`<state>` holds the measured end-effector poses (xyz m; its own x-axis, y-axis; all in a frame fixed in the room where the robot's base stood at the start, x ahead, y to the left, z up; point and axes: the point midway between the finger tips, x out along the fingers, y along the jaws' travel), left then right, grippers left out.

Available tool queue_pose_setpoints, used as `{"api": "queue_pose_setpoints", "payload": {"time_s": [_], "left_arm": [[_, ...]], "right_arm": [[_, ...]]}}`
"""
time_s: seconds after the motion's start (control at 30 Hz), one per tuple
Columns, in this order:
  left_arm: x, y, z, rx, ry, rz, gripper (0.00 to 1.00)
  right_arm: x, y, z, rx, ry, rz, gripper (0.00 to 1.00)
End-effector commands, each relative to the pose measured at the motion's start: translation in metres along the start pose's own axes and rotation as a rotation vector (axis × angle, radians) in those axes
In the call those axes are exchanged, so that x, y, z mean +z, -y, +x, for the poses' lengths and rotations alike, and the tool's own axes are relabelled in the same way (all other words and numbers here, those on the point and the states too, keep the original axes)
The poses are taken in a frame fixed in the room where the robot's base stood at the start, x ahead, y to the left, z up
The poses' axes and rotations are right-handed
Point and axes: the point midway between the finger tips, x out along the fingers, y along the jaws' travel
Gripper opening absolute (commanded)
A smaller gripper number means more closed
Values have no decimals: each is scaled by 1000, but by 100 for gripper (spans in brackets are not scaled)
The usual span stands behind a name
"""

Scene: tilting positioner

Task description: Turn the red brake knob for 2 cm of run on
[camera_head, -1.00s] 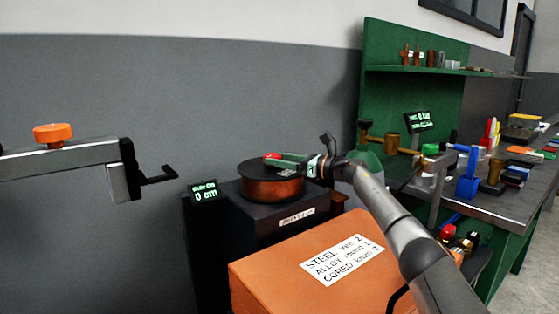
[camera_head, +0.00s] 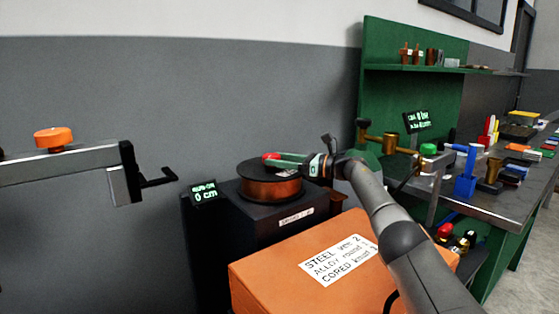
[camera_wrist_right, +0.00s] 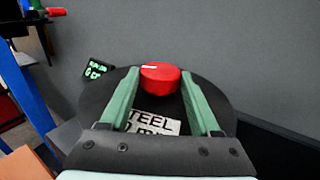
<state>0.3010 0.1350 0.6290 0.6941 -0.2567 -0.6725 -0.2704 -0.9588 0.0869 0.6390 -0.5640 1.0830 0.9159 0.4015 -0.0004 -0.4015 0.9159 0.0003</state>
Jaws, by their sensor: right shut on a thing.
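The red brake knob (camera_head: 270,156) sits on top of the dark, copper-sided drum (camera_head: 268,188). In the right wrist view the knob (camera_wrist_right: 161,79) shows a white mark on its top. My right gripper (camera_head: 283,158) reaches in from the right, low over the drum. In the wrist view its green fingers (camera_wrist_right: 160,78) stand on either side of the knob, shut on it. The small display (camera_head: 203,192) left of the drum reads 0 cm under a run-on heading. My left gripper is in neither view.
An orange box (camera_head: 275,272) with a lettered label (camera_head: 338,260) stands in front of the drum, under my right arm. A grey beam (camera_head: 60,165) with an orange knob (camera_head: 53,137) juts in from the left. A cluttered bench (camera_head: 490,210) stands at the right.

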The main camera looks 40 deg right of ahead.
Motion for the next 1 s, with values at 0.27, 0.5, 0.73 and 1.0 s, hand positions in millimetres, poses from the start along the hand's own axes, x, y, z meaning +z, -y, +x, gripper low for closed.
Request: {"api": "queue_pose_setpoints", "payload": {"time_s": [0.27, 0.5, 0.73, 1.0], "left_arm": [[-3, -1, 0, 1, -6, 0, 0], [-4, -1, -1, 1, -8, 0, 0], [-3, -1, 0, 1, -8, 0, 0], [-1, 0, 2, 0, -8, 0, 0]], "right_arm": [[1, 0, 0, 0, 1, -1, 78], [0, 0, 0, 0, 1, -1, 94], [0, 0, -2, -1, 0, -1, 94], [-2, 0, -27, -2, -4, -3, 94]]}}
